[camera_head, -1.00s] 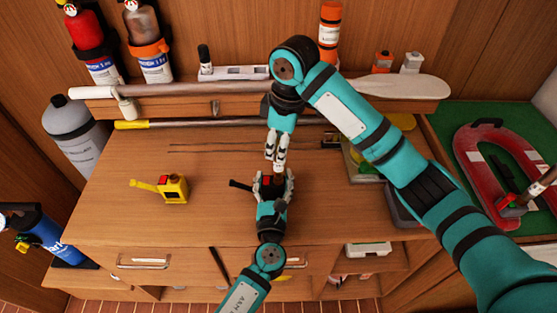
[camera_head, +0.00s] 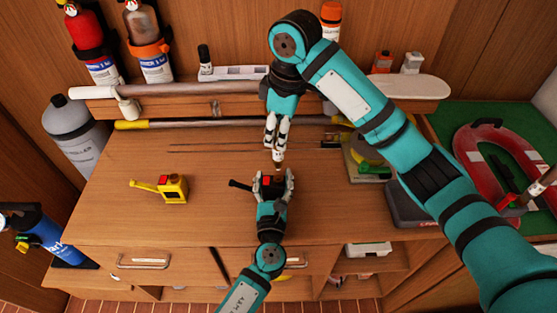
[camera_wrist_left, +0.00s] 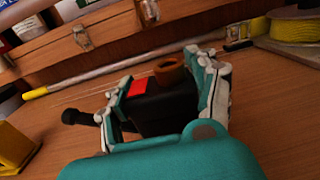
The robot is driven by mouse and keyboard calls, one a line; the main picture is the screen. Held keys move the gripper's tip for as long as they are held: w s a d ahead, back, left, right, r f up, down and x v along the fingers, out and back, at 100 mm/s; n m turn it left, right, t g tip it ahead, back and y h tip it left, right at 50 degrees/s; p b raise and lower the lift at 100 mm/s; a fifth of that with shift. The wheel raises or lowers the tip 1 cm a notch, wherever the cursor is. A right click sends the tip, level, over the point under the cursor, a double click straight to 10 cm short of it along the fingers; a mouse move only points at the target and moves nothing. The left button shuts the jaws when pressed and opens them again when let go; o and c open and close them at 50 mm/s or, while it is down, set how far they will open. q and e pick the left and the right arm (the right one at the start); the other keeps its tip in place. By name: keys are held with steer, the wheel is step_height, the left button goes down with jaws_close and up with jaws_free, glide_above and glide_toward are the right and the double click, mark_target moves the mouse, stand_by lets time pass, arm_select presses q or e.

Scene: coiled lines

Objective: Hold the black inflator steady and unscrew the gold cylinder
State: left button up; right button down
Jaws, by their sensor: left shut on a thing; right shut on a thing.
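The black inflator (camera_head: 268,188) with a red patch is between the fingers of my left gripper (camera_head: 273,182), which is shut on it over the workbench. In the left wrist view, the inflator's black body (camera_wrist_left: 165,108) has a brown-gold open collar (camera_wrist_left: 171,69) on top and a black handle at its left. My right gripper (camera_head: 277,142) is above it, shut on the gold cylinder (camera_head: 278,159), whose lower end shows below the fingertips.
A yellow inflator (camera_head: 173,189) stands on the bench (camera_head: 130,220) at the left. A long bar with a yellow end (camera_head: 132,125) lies along the back. A reel of yellow cord (camera_wrist_left: 295,30) is at the back right. Bare bench lies around the inflators.

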arm_select(q)
steer(key=o, duration=1.4)
steer(key=s, duration=1.2)
steer(key=shift+a, duration=0.35)
steer(key=shift+s+f, duration=0.1)
